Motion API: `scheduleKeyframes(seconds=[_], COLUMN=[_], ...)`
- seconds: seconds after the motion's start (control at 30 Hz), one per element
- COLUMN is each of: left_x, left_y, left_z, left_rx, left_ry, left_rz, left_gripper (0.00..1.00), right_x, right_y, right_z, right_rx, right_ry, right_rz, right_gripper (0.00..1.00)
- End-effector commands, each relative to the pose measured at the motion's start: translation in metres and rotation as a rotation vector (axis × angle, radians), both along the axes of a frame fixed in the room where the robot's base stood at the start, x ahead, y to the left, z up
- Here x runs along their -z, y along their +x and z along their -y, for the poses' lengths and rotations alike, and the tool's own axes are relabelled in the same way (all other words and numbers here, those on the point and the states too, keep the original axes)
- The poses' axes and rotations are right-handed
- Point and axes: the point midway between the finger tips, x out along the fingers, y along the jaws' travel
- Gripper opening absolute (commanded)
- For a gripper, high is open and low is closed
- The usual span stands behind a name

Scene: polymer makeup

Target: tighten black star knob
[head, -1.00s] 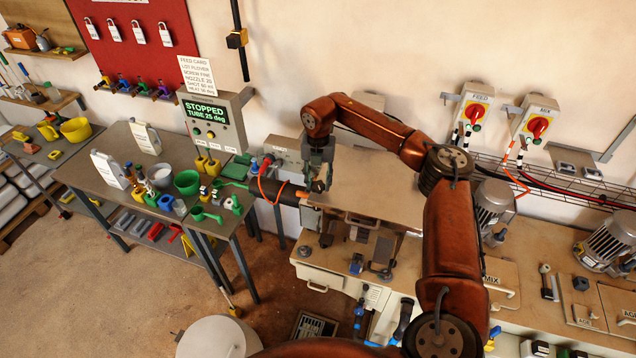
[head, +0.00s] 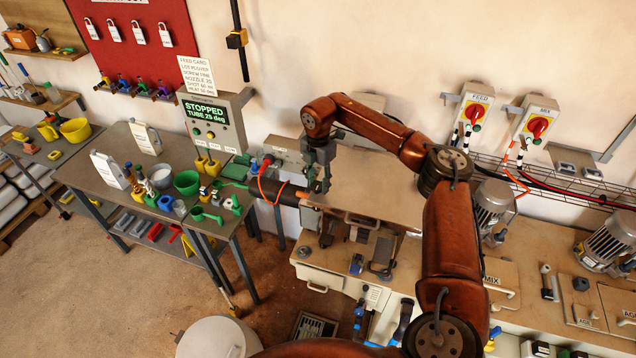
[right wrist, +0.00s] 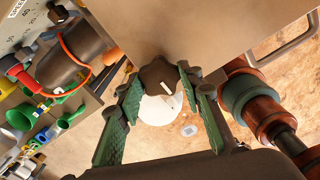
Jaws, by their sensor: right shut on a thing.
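The black star knob (right wrist: 160,76) shows in the right wrist view, dark and lobed, with a short white mark on its face. It sits at the edge of the tan panel of the machine (head: 375,182). My right gripper (right wrist: 159,88) has its green fingers on either side of the knob and is shut on it. In the head view my right gripper (head: 321,182) points down at the machine's left end, and the knob is too hidden there to make out. My left gripper is not in view.
A dark barrel with an orange cable (head: 268,191) extends left from the machine. The control box (head: 214,122) reads STOPPED, TUBE 25 deg. Motors (head: 492,205) stand at right.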

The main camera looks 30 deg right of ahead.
Motion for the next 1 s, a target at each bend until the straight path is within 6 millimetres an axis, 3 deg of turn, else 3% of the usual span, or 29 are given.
scheduleKeyframes(seconds=[0.33, 0.37, 0.6, 0.87, 1.0], left_x=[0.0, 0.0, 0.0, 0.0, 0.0], left_y=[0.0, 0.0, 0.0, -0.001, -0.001], left_z=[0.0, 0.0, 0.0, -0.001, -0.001], left_rx=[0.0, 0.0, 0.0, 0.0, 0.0], left_ry=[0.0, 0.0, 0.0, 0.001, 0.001], left_rz=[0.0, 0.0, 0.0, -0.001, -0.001], left_gripper=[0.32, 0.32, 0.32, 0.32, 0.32], right_x=[-0.001, -0.001, 0.0, -0.001, -0.01], right_y=[0.0, 0.0, 0.0, 0.0, 0.001], right_z=[0.0, 0.0, 0.0, 0.0, 0.0], right_rx=[0.002, 0.002, 0.002, 0.001, 0.001], right_ry=[-0.001, -0.001, 0.0, 0.0, 0.001], right_rz=[0.001, 0.001, 0.001, 0.0, 0.003], right_gripper=[0.1, 0.35, 0.51, 0.51, 0.51])
